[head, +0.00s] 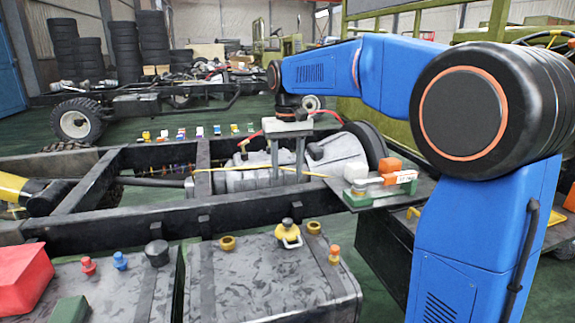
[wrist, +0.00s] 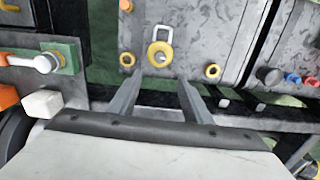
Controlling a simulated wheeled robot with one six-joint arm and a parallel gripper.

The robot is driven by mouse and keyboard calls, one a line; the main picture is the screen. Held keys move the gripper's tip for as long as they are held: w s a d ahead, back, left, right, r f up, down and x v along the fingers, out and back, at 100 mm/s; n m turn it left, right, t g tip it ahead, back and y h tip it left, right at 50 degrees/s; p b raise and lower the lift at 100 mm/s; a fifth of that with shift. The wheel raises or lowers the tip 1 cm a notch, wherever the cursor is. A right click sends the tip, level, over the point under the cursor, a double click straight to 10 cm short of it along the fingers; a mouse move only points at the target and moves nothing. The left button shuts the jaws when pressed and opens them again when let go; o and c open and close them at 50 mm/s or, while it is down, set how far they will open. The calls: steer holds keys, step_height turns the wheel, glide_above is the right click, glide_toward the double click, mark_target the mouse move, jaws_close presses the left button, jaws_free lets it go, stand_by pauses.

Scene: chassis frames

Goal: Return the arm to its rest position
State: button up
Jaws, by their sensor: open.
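My blue arm (head: 330,68) reaches leftward from the right side of the head view, over the chassis frame. My gripper (head: 288,180) points down with its two grey fingers apart and nothing between them. It is above or in front of the grey gearbox-like casting (head: 240,178); the exact gap is hard to tell. In the wrist view both fingers of my gripper (wrist: 156,95) show spread, with the dark tank top and a yellow-ringed padlock-shaped part (wrist: 159,50) beyond them.
The black chassis rail (head: 110,232) runs across the front. Metal tanks (head: 265,280) with caps stand nearest. A small plate (head: 385,196) with orange, white and green parts sits right of my gripper. A red box (head: 22,278) is at lower left. Tyres (head: 122,52) are stacked behind.

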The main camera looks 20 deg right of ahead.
steer(key=shift+r, duration=0.65)
steer(key=s+d+f+t, duration=0.1)
steer(key=s+d+f, duration=0.15)
steer(key=s, duration=0.65)
steer(key=s+d+f+t, duration=0.1)
steer(key=s+d+f, duration=0.15)
steer(key=s, duration=0.75)
steer(key=s+d+f+t, duration=0.2)
steer(key=s+f, duration=0.8)
steer(key=s, duration=0.4)
steer(key=shift+s+d+f+t, duration=0.2)
steer(key=shift+s+f+t, duration=0.1)
steer(key=shift+t, duration=0.1)
